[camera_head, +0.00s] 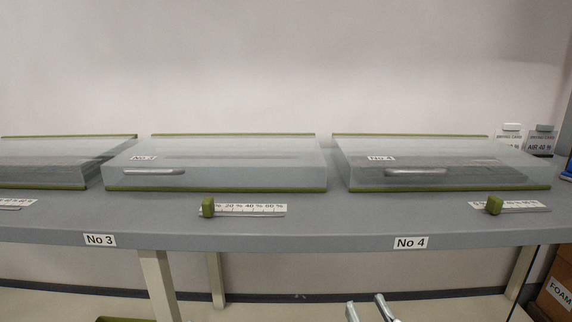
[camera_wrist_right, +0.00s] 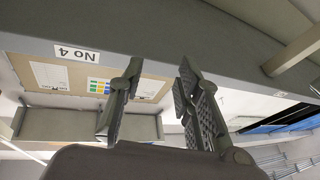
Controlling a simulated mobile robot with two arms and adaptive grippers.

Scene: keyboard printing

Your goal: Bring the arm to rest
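My right gripper (camera_head: 367,304) shows at the bottom edge of the head view, low in front of the grey table (camera_head: 330,236) and below its front edge. Only its two fingertips are in that view. In the right wrist view my right gripper (camera_wrist_right: 159,68) has its two dark fingers apart, with nothing between them. The rest of the right arm is out of sight. My left gripper is not in view.
Clear boxes with green edges stand on the table, one (camera_head: 230,178) by the No 3 label and one (camera_head: 440,176) by No 4. Sliders with green knobs (camera_head: 208,207) lie in front. A FOAM carton (camera_head: 556,292) stands at lower right.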

